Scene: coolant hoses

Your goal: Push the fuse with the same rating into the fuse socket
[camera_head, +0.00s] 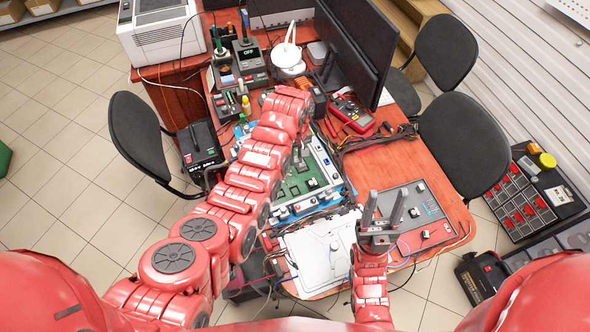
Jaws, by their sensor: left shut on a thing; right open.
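My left gripper (299,160) points down over the green circuit board (294,187), partly hidden behind my own red arm. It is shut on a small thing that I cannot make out. The board lies in a light metal frame with small dark parts on it. I cannot tell which part is the fuse socket, and no fuse rating is readable. My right gripper (383,213) is open and empty, fingers apart, over the left side of a grey panel (420,195). Small black and white parts sit on that panel.
The red-brown table (452,212) is crowded. A white sheet-like cover (318,250) lies at the near edge. A red multimeter (352,116), dark cables, a monitor (345,55) and a white lamp (288,55) stand farther back. Dark chairs (465,140) flank the table.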

